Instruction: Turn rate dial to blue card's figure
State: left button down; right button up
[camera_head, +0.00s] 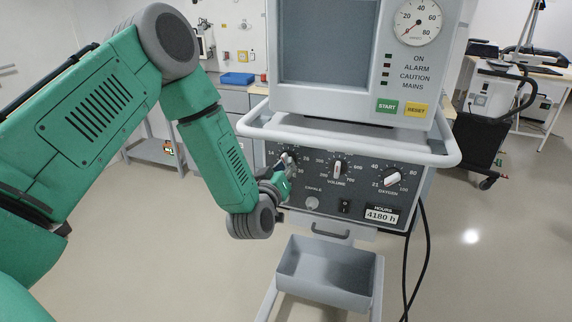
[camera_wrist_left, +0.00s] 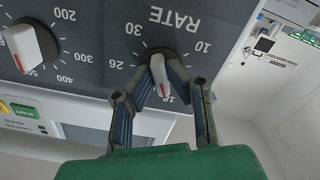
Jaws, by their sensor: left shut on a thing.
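The rate dial is a grey knob with a red pointer mark, on the dark ventilator panel. In the left wrist view the rate dial (camera_wrist_left: 158,72) shows upside down under the word RATE. Its red tip points toward a partly hidden figure that looks like 18; 10, 26 and 30 are readable around it. My left gripper (camera_wrist_left: 162,88) is shut on the dial, one finger on each side. In the head view my left gripper (camera_head: 284,174) covers most of the dial at the panel's left. I see no blue card. My right gripper is out of view.
The volume dial (camera_head: 337,169) and oxygen dial (camera_head: 392,178) sit right of the rate dial. A white rail (camera_head: 350,146) runs above the panel. A grey tray (camera_head: 325,293) hangs below. A blue bin (camera_head: 237,79) stands behind. Open floor lies around the machine.

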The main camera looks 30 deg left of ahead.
pick_arm(q)
jog(key=shift+f, duration=0.15)
jog(key=c, duration=1.6)
grip_release()
jog(key=v, duration=1.2)
jog(key=shift+a, duration=0.1)
jog(key=shift+f, duration=0.1)
jog(key=s+d+f+m+g+h, duration=0.3)
jog(key=s+f+g, duration=0.15)
jog(key=f, duration=0.45)
jog(key=s+d+f+m+g+h, duration=0.2)
jog(key=s+d+f+m+g, duration=0.15)
jog(key=s+f, duration=0.4)
jog(key=s+f+g, duration=0.2)
jog(key=s+g, duration=0.1)
jog(key=s, duration=0.2)
jog(key=s+f+m+g, duration=0.1)
jog(key=s+f+g, duration=0.2)
jog(key=s, duration=0.2)
jog(key=s+f+m+g, duration=0.1)
jog(key=s+f+g, duration=0.1)
jog(key=s, duration=0.3)
jog(key=shift+s+a+f+g, duration=0.15)
jog(key=shift+a+f+g, duration=0.15)
jog(key=shift+f+g, duration=0.1)
